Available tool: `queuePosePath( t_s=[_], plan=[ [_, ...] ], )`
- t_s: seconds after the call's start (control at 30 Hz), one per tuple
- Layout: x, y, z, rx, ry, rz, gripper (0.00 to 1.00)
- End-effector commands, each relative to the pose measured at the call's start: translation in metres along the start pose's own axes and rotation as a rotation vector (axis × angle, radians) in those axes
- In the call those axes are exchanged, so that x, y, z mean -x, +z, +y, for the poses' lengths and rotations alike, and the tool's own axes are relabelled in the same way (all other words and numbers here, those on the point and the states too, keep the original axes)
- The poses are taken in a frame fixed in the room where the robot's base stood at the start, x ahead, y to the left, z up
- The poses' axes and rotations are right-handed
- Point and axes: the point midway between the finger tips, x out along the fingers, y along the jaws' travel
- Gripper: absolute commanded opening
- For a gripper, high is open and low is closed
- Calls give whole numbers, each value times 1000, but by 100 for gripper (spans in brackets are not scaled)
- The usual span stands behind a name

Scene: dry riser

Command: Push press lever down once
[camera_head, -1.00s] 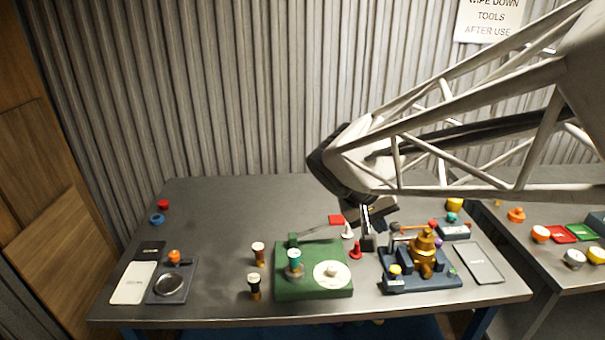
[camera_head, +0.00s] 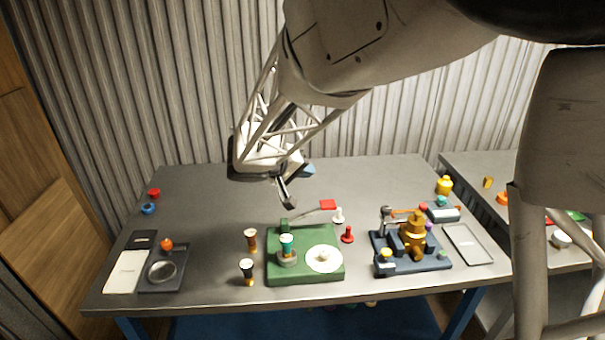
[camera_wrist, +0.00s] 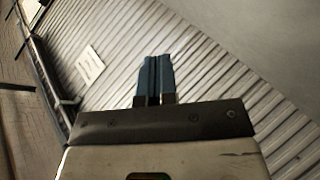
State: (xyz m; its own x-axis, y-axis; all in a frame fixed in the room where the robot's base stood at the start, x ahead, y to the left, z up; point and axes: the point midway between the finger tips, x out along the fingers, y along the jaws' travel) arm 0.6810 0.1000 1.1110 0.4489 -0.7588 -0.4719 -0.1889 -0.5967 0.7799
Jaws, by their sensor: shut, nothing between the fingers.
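The press stands on a green base (camera_head: 305,277) at the front middle of the table in the head view. Its thin grey lever (camera_head: 308,213) runs from a green post at the back left of the base to a red pad (camera_head: 328,204) at the right. The pad is up and back from the base; I cannot tell the lever's exact height. A teal-topped part (camera_head: 287,243) and a white round plate (camera_head: 324,259) sit on the base. My gripper (camera_head: 289,200) is above and behind the post, left of the red pad. Its blue fingers (camera_wrist: 155,80) are shut and empty in the wrist view.
A white piece (camera_head: 338,216) and a red piece (camera_head: 347,235) stand right of the lever. A dark-based device with a gold body (camera_head: 414,236) is farther right. Two small dark-and-amber pieces (camera_head: 251,240) stand left of the base.

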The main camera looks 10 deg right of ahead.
Motion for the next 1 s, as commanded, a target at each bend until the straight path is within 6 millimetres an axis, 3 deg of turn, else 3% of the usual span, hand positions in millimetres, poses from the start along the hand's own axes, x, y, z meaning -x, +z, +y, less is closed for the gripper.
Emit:
queuePosePath(
  t_s=[0.27,0.73,1.0],
  plan=[
    [2,-12,-12,-6,18,37,0],
    [0,-11,-13,-5,18,36,0],
    [-11,-3,-20,-3,19,35,0]
  ],
)
